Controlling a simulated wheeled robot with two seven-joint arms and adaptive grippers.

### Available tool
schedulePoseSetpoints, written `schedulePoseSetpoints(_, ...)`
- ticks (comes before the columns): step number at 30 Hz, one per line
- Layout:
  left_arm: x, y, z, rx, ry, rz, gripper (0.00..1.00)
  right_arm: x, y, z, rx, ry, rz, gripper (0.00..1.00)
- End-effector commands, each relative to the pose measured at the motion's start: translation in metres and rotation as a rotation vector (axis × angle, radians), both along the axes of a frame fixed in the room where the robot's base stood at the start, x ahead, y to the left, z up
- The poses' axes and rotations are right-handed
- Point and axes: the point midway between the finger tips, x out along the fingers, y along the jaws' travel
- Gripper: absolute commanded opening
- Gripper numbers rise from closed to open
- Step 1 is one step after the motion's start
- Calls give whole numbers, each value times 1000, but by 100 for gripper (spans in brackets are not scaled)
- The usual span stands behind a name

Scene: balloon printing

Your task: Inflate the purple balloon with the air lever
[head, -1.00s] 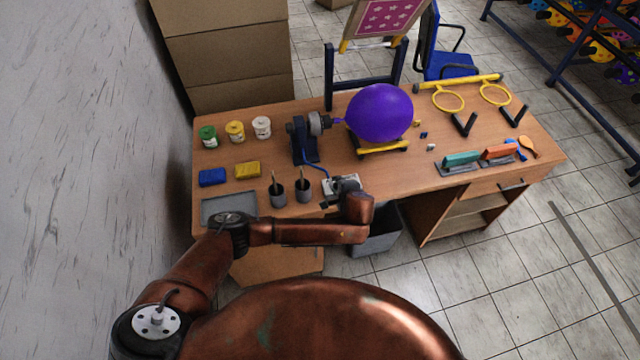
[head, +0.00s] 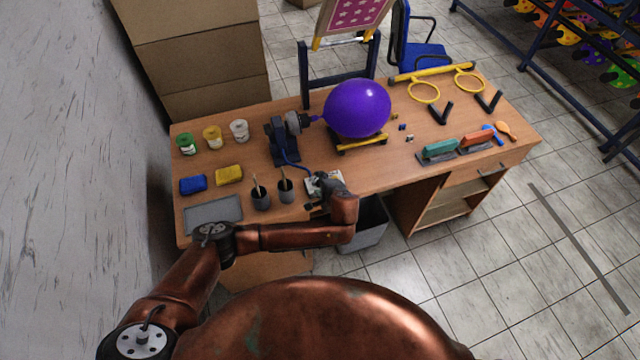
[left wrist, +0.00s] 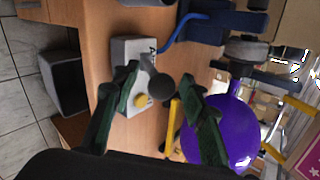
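The purple balloon (head: 357,108) is large and round. Its neck points left to the nozzle of a dark blue stand (head: 282,147), above a yellow-barred rest. It also shows in the left wrist view (left wrist: 236,128). A blue hose runs from the stand to the light grey air lever box (head: 312,181) near the table's front edge. In the left wrist view, the box (left wrist: 118,52) has a yellow button and a lever with a dark round knob (left wrist: 160,87). My left gripper (left wrist: 165,82) is open, with its green fingers on either side of the knob. My right gripper is out of view.
Two dark cups (head: 286,191) stand just left of the lever box, and a grey tray (head: 213,214) lies further left. Paint jars (head: 212,137) and sponges (head: 229,175) are at the left. A grey bin (head: 366,225) stands below the front edge.

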Motion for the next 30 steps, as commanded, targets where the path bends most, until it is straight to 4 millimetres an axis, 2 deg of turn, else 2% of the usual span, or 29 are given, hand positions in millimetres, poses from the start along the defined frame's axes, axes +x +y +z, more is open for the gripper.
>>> schedulePoseSetpoints(8, -6, -3, 6, -2, -1, -1, 40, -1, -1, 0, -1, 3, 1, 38)
schedulePoseSetpoints(21, -65, -29, 60, -4, 0, -2, 40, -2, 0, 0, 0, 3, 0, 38)
schedulePoseSetpoints(30, -84, -37, 77, -1, 1, -1, 40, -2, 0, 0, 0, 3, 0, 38)
